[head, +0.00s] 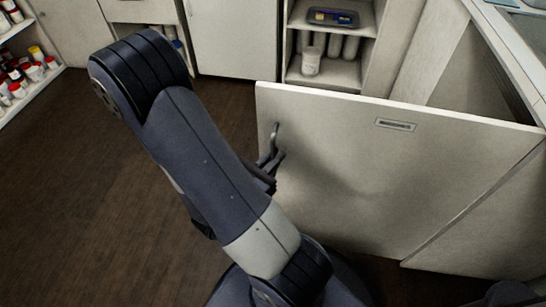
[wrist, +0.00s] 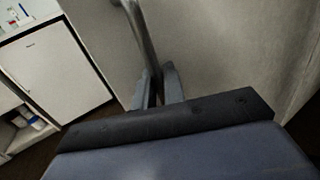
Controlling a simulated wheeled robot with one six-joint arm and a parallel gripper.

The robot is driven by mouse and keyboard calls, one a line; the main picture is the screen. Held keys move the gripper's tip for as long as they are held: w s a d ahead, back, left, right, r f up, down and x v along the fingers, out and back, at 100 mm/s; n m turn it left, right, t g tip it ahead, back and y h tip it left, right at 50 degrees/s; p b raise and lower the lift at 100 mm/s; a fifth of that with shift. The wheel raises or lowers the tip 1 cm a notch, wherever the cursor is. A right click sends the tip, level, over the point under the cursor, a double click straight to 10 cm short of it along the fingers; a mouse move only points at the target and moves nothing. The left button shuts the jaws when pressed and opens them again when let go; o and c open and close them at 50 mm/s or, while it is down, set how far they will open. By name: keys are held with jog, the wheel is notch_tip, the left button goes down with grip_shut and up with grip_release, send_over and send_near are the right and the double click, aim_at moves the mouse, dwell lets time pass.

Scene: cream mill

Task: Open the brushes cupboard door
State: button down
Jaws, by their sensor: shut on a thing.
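A pale cupboard door (head: 345,165) stands swung out from the counter at the right in the head view, with an open gap behind its top edge. It carries a small label plate (head: 395,124), too small to read. Its grey bar handle (head: 275,130) is near the free left edge. My gripper (head: 272,163) is at the handle's lower part, partly hidden by my arm. In the wrist view my gripper (wrist: 158,88) is shut on the handle (wrist: 143,35), with the door face (wrist: 220,50) close behind. The cupboard's inside is mostly hidden.
Open shelves (head: 325,72) behind the door hold white containers and a dark tray (head: 333,17). A closed white cabinet (head: 232,35) stands at the back. A shelf with several jars (head: 22,75) is at the far left. The brown floor (head: 80,190) at left is clear.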

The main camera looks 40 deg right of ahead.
jog(key=c, duration=1.6)
grip_release()
jog(key=shift+o, duration=0.2)
jog(key=shift+a, duration=0.1)
jog(key=s+a+p, duration=0.1)
jog(key=a, duration=0.9)
jog(key=shift+s+a, duration=0.25)
jog(key=shift+a, duration=0.05)
jog(key=shift+w+d+b, duration=0.15)
jog(key=shift+w+d, duration=0.1)
jog(key=shift+d, duration=1.55)
jog(key=shift+w+d+b, duration=0.2)
jog(key=shift+w+d, duration=0.05)
jog(key=shift+d, duration=1.55)
jog(key=shift+w+d+b, duration=0.15)
jog(key=shift+w+d, duration=0.1)
jog(key=shift+d, duration=1.55)
